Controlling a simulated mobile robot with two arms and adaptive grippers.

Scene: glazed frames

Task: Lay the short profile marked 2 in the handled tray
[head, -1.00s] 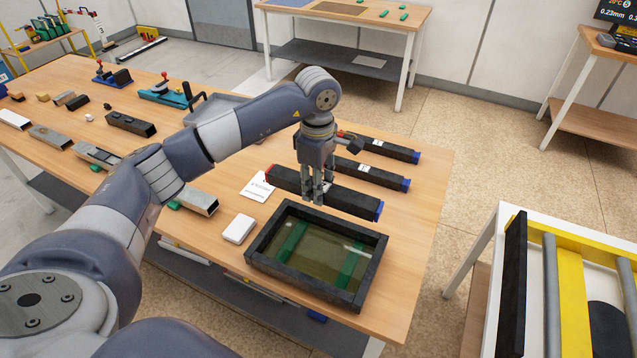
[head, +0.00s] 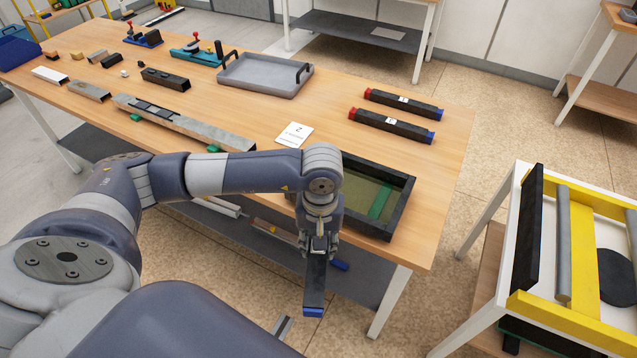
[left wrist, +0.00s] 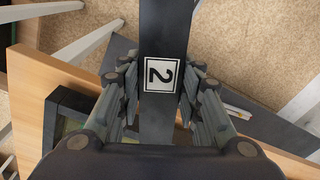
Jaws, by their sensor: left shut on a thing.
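My left gripper (head: 318,245) is shut on the short profile marked 2 (head: 315,285), a black bar with a blue end. The bar is held off the table, beyond its front edge, in front of the glazed frame. In the left wrist view the label 2 on the profile (left wrist: 160,75) shows between the fingers (left wrist: 160,95). The profile's other end is hidden by the gripper. The grey handled tray (head: 264,92) has black handles and stands empty at the back of the table. My right gripper is not in view.
Two more black profiles with red and blue ends (head: 391,126) (head: 404,104) lie on the table. The dark glazed frame (head: 398,205) is partly behind my arm.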

